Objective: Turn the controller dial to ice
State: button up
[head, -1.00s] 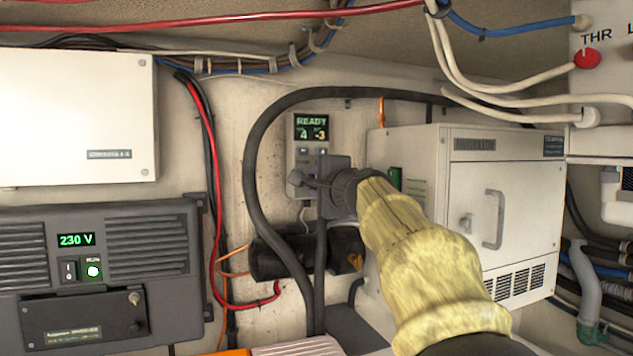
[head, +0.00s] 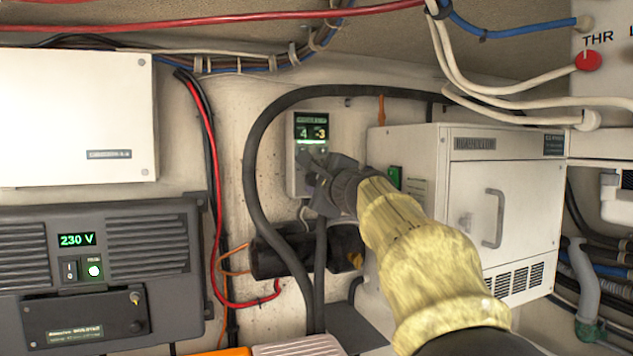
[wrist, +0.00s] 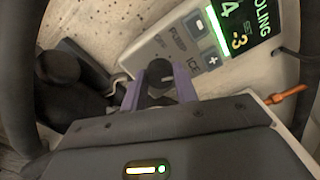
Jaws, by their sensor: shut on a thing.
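The controller (head: 300,150) is a pale upright box on the back wall with a lit green display. It also shows tilted in the wrist view (wrist: 200,40), its display reading "4" and "-3" below letters ending in "OLING". Labels on its face include "ICE", with others blurred. The black dial (wrist: 157,70) sits between the two purplish fingers of my gripper (wrist: 161,88). The gripper is shut on it, and a pale mark shows on the dial's right side. In the head view my gripper (head: 314,168) covers the controller's lower part and hides the dial.
A thick black hose (head: 253,150) loops close around the controller. A white cabinet (head: 410,165) stands just right, with a black cylinder (head: 270,256) below. A grey inverter panel (head: 140,240) reading 230 V is at left. Cables run above.

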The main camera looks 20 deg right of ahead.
jog(key=o, duration=1)
jog(key=s+b, duration=0.4)
jog(key=s, duration=1.3)
jog(key=shift+s, duration=0.2)
jog(key=shift+f, duration=0.1)
